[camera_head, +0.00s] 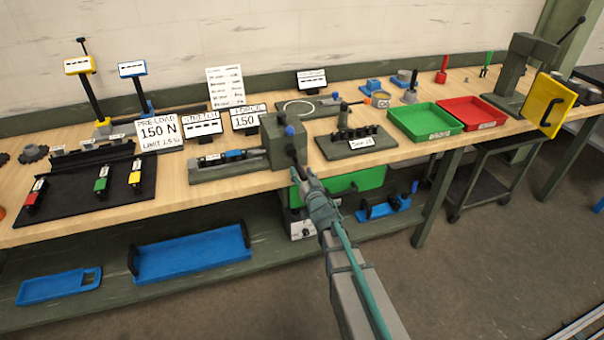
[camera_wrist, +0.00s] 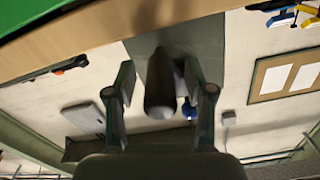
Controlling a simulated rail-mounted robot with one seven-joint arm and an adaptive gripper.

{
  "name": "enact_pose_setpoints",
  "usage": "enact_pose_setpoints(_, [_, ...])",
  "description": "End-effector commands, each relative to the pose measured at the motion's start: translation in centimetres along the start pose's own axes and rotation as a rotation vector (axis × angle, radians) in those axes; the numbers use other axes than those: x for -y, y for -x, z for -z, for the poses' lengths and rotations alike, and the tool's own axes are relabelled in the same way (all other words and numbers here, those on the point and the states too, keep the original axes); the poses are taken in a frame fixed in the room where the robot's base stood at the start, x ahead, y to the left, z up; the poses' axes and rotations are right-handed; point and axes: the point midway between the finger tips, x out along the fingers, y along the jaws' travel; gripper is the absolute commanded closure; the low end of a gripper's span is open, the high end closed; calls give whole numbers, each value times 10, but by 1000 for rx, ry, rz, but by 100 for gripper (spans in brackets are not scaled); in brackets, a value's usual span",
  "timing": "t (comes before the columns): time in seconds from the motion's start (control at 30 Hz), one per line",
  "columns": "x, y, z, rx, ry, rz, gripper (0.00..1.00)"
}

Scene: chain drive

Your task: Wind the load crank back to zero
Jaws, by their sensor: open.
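The load crank's grey housing (camera_head: 281,150) stands at the front edge of the bench in the head view. A dark crank handle (camera_head: 292,158) shows on its front, partly hidden by my gripper. A blue knob (camera_head: 289,131) is above it. My gripper (camera_head: 299,176) is just in front of and below the handle. In the wrist view, my gripper (camera_wrist: 162,105) is open, with a dark rounded grip (camera_wrist: 160,88) between its two fingers and gaps at both sides. A display (camera_head: 246,118) behind the housing reads 150.
A dark block with several pegs (camera_head: 357,143) stands right of the housing. Green (camera_head: 425,121) and red (camera_head: 472,112) trays lie further right. A black rack with coloured parts (camera_head: 85,190) is at left. A green box (camera_head: 345,186) is under the bench. The floor in front is clear.

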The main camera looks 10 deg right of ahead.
Motion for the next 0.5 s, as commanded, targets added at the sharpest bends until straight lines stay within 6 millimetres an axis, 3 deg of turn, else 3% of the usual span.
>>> enact_pose_setpoints(0.17, [0, 0, 0, 0, 0, 0, 46])
enact_pose_setpoints(0.5, [0, 0, 0, 0, 0, 0, 100])
